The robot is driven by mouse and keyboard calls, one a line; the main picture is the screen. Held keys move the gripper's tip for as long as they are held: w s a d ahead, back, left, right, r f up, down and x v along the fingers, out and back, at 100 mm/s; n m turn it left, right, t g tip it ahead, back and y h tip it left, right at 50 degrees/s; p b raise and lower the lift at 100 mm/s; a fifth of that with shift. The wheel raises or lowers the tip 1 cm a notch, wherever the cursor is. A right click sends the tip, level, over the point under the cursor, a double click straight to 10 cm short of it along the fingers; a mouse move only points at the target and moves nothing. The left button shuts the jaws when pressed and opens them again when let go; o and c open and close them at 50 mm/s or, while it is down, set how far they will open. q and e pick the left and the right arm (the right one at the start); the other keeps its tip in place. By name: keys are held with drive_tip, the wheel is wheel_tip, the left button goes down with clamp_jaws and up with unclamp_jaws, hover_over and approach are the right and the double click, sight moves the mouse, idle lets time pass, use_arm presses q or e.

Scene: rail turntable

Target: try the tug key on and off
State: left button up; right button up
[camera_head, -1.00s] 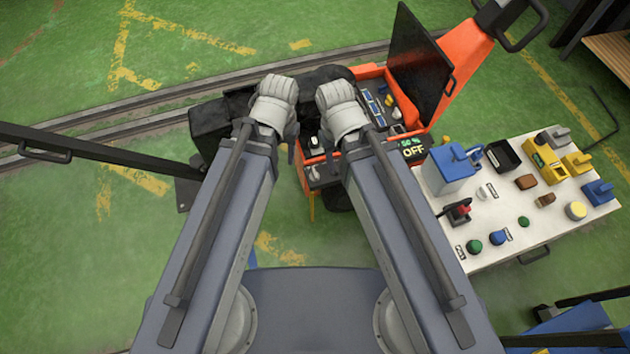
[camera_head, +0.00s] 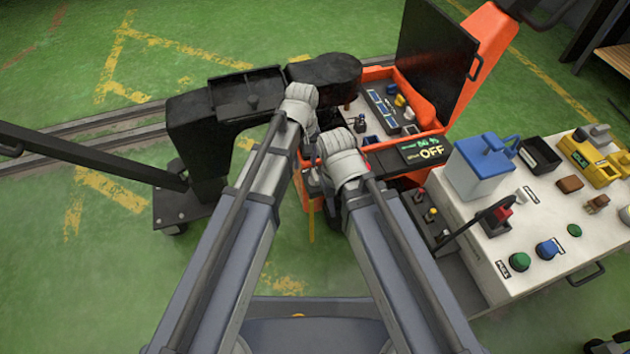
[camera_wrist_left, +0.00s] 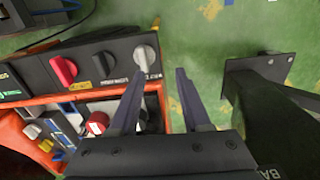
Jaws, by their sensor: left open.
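The orange tug (camera_head: 470,40) stands in front of me with a raised black lid and a display (camera_head: 422,150) reading OFF. In the left wrist view its dark panel carries a red knob (camera_wrist_left: 65,70) and a grey key-like knob (camera_wrist_left: 146,56); I cannot tell for sure which is the tug key. My left gripper (camera_wrist_left: 160,76) is open and empty, one fingertip close beside the grey knob; contact is unclear. In the head view my left wrist (camera_head: 299,104) is over the tug's near edge. My right wrist (camera_head: 342,160) is beside it, with its fingers hidden.
A white table (camera_head: 540,225) at right holds a blue box (camera_head: 481,167), a black tray (camera_head: 539,155), a yellow device (camera_head: 590,158) and coloured buttons. A black post and arm (camera_head: 195,150) stand left of the tug. Green floor lies open at far left.

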sight(315, 175)
use_arm(q)
drive_tip(key=d, duration=0.1)
drive_tip(key=w+d, duration=0.1)
drive_tip(key=d, duration=0.1)
drive_tip(key=shift+n, duration=0.3)
drive_tip(key=shift+f, duration=0.1)
wheel_tip(315, 175, down, 8)
drive_tip(key=b, duration=0.8)
drive_tip(key=shift+r, duration=0.2)
clamp_jaws()
